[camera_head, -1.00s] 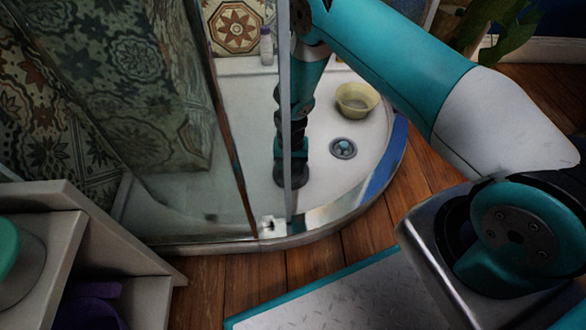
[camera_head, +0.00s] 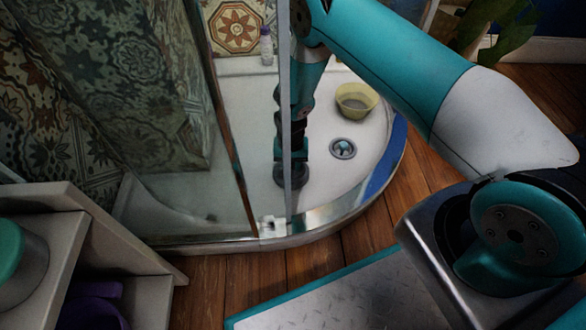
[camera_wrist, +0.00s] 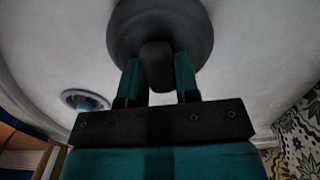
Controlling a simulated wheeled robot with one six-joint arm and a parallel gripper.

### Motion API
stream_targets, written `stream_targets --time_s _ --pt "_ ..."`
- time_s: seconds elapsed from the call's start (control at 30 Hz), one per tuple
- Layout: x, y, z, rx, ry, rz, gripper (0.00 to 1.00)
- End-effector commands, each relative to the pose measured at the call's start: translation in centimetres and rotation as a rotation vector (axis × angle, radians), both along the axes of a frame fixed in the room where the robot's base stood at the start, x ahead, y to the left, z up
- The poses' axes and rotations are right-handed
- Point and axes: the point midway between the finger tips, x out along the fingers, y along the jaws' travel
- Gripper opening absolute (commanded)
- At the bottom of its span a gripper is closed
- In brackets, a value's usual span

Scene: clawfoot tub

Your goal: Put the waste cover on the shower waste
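The waste cover is a dark grey round disc with a dark knob; it fills the top middle of the wrist view (camera_wrist: 190,48). In the head view the cover (camera_head: 291,176) is partly seen behind the glass edge, at the low end of my arm. My gripper (camera_wrist: 158,75) has its teal fingers on both sides of the knob, and they appear closed against it. Whether the cover touches the tray floor is unclear. The shower waste (camera_head: 343,148) is a round metal drain right of the cover; it also shows at left in the wrist view (camera_wrist: 85,100).
A yellow bowl (camera_head: 356,101) stands in the white tray behind the waste. A bottle (camera_head: 266,46) stands at the back. A glass panel edge (camera_head: 285,120) runs upright in front of my gripper. The floor around the waste is clear.

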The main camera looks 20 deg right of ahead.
Motion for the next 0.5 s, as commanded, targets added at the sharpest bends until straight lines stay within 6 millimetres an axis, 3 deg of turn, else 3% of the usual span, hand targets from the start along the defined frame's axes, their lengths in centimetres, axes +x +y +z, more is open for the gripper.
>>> stream_targets --time_s 0.5 --pt "-0.04 -0.01 0.55 -0.001 0.001 0.0 0.0"
